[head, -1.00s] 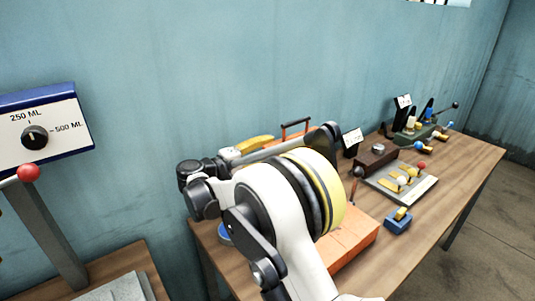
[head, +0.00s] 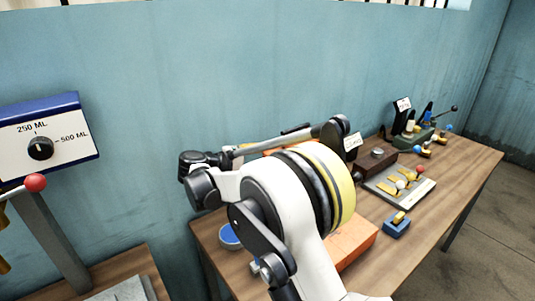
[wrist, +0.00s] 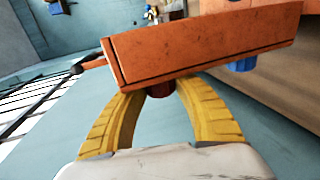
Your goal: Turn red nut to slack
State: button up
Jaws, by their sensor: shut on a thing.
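In the wrist view a dark red nut (wrist: 161,88) sits at the near face of an orange body (wrist: 205,45). The yellow fingers of my gripper (wrist: 162,95) close in on it from both sides, shut on the nut. Only a small part of the nut shows between the fingertips. In the head view my arm hides the gripper and the nut; the orange body (head: 352,240) shows in part to the right of my arm, on the wooden table.
A blue block (head: 397,226) and a grey plate (head: 412,190) with red and white knobs stand to the right. A lever with a red ball (head: 35,182) rises at the left, below a dial panel (head: 70,140).

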jog(key=g+y+p, duration=0.1)
jog(key=y+p, duration=0.1)
jog(key=g+y+p, duration=0.2)
jog(key=p, duration=0.1)
jog(key=shift+d+r+p, duration=0.15)
jog(key=shift+r+p, duration=0.15)
jog(key=shift+r, duration=0.1)
jog(key=g+y+p, duration=0.3)
jog(key=y+p, duration=0.1)
jog(key=shift+w+d+f+y, duration=0.1)
jog(key=shift+y, duration=0.2)
jog(key=g+y+p, duration=0.1)
jog(key=g+y, duration=0.1)
jog(key=g+y+p, duration=0.1)
jog(key=y, duration=0.2)
jog(key=shift+w+d+f+g, duration=0.1)
jog(key=shift+d+f+g, duration=0.05)
jog(key=shift+g, duration=0.25)
jog(key=shift+f+m+g+y+p, duration=0.1)
jog(key=shift+m+g+y+p, duration=0.3)
jog(key=shift+g+y, duration=1.25)
jog(key=shift+t+y, duration=0.25)
jog(key=shift+y, duration=0.3)
jog(key=o, duration=1.2)
